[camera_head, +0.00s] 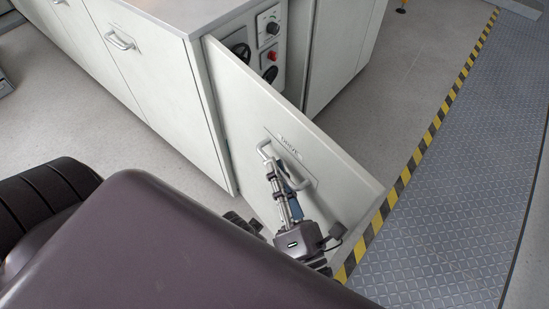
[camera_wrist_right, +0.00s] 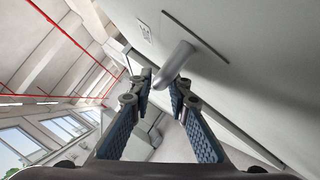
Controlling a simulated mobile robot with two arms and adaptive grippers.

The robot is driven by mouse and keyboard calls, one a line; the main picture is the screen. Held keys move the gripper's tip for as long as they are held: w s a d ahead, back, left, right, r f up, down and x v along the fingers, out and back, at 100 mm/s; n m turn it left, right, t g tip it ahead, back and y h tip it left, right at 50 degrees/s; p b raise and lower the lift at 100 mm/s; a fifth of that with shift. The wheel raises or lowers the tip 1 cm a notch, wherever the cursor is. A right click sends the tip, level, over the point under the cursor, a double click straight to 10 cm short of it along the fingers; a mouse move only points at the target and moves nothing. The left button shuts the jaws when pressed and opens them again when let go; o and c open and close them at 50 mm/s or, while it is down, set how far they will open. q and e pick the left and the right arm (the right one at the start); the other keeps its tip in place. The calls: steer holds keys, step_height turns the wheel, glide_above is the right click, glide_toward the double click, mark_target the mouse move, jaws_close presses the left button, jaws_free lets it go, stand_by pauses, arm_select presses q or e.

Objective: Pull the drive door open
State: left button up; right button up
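The drive door (camera_head: 240,110) is a pale grey panel marked "DRIVE". It stands open, swung well out from the cabinet, with its hinge side at the cabinet corner. Its bow-shaped handle (camera_head: 267,151) is on the outer face, below the label. My right gripper (camera_head: 283,181) is at this handle. In the right wrist view the two fingers (camera_wrist_right: 161,80) converge on either side of the handle bar (camera_wrist_right: 179,58) and appear shut on it. The exact contact is hard to see. My left gripper is not in view.
The open bay shows a control panel (camera_head: 268,38) with knobs and a red button. A closed cabinet front with another handle (camera_head: 119,41) is at left. The door's free lower corner is near the yellow-black floor stripe (camera_head: 433,125). Clear grey floor (camera_head: 385,85) lies behind the door.

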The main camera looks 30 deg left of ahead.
steer(key=v, duration=1)
steer(key=shift+s+d, duration=0.2)
